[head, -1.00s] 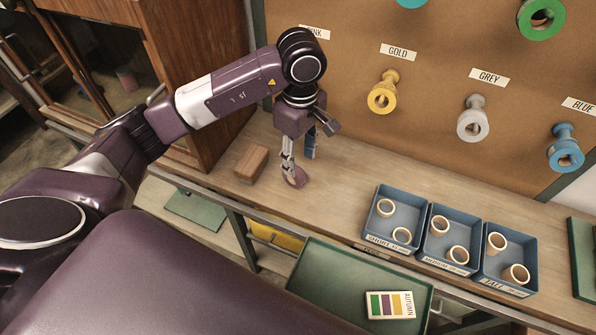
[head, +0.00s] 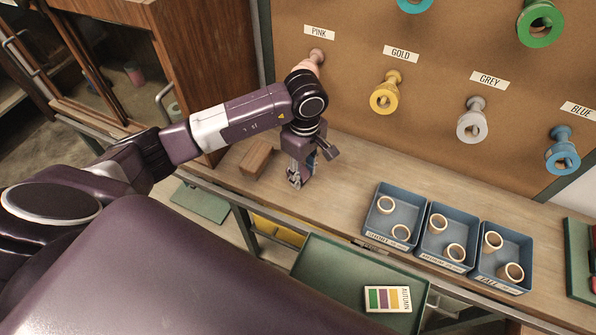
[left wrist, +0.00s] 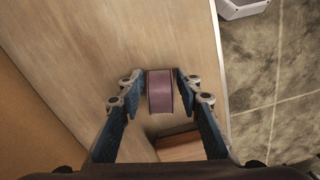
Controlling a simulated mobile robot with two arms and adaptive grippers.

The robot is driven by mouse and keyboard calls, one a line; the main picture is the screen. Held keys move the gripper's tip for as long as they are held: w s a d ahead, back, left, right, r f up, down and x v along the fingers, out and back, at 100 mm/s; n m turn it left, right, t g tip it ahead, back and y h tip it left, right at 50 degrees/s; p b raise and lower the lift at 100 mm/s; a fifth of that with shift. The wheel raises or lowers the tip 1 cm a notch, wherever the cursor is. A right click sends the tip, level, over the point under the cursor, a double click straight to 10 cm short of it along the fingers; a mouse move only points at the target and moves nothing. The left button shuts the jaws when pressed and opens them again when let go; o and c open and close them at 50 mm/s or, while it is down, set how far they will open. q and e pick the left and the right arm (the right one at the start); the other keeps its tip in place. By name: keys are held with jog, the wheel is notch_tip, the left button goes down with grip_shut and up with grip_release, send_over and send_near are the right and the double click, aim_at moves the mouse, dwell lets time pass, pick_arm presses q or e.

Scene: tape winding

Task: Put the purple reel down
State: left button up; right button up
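In the head view my left gripper (head: 298,180) points down, low over the wooden bench (head: 345,165), and mostly hides the reel. I cannot tell whether the reel touches the bench. My right gripper is not in view.
A wooden block (head: 256,159) lies just left of the gripper. Blue trays (head: 447,263) with pale rings stand to the right. Reels hang on the pegboard pegs behind. A green tray (head: 335,272) with a colour card (head: 388,299) sits in front. The bench right of the gripper is clear.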

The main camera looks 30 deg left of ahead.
pick_arm(q)
grip_shut()
jog(key=shift+r, duration=0.45)
notch_tip(320, 180, up, 10)
jog(key=shift+w+f+b, duration=0.1)
jog(key=shift+w+b, duration=0.05)
jog(key=shift+b, duration=1)
notch_tip(320, 180, up, 9)
send_over(304, 170)
jog(key=s+d+f+m, duration=0.1)
jog(key=s+f+m, duration=0.1)
jog(key=s+m, duration=0.3)
jog(key=s+d+f+m, duration=0.1)
jog(key=s+m, duration=0.4)
jog(key=m, duration=0.5)
jog(key=shift+s+d+f, duration=0.35)
jog(key=shift+d+f, duration=0.05)
jog(key=shift+f, duration=0.5)
